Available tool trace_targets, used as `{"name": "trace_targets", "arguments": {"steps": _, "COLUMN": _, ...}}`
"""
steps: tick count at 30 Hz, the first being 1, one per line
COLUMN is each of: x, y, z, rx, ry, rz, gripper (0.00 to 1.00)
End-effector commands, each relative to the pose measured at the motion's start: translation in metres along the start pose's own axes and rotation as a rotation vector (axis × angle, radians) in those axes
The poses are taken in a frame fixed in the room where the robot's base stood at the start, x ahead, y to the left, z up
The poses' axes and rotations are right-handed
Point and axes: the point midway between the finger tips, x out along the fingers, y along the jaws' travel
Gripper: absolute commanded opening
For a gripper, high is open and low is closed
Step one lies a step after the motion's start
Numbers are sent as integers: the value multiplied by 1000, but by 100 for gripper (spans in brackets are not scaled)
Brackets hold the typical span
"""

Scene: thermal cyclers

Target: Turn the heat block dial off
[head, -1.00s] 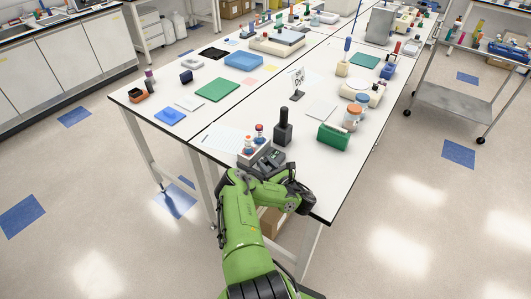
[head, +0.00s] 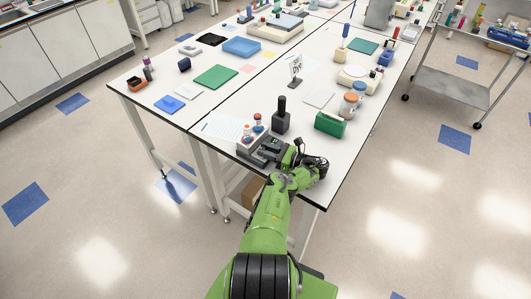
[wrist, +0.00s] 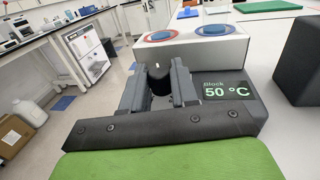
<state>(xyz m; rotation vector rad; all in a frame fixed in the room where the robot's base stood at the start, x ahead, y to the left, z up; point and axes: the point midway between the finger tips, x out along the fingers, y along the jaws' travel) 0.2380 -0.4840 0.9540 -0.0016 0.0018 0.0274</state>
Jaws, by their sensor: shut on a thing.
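The heat block is a white box (wrist: 228,50) with a dark front panel at the table's near edge; it also shows in the head view (head: 243,140). A black dial (wrist: 160,82) with a small white mark on top sits left of the display. My gripper (wrist: 160,90), also in the head view (head: 262,150), has one finger on each side of the dial and is shut on it. The fingers hide the dial's sides.
A tall black block (head: 281,118) stands just behind and right of the heat block. A green box (head: 330,124) and a sign (head: 296,70) stand farther right and back. A paper sheet (head: 222,127) lies to the left. The floor in front of the table is clear.

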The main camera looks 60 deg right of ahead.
Motion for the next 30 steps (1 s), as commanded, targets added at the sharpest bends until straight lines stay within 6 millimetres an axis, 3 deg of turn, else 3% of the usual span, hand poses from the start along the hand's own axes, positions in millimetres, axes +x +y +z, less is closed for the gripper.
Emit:
{"name": "trace_targets", "arguments": {"steps": 13, "x": -1, "y": -7, "z": -6, "rx": -6, "ry": -5, "rz": 196, "gripper": 0}}
{"name": "trace_targets", "arguments": {"steps": 30, "x": -2, "y": -4, "z": -5, "rx": 3, "ry": 3, "rz": 240, "gripper": 0}}
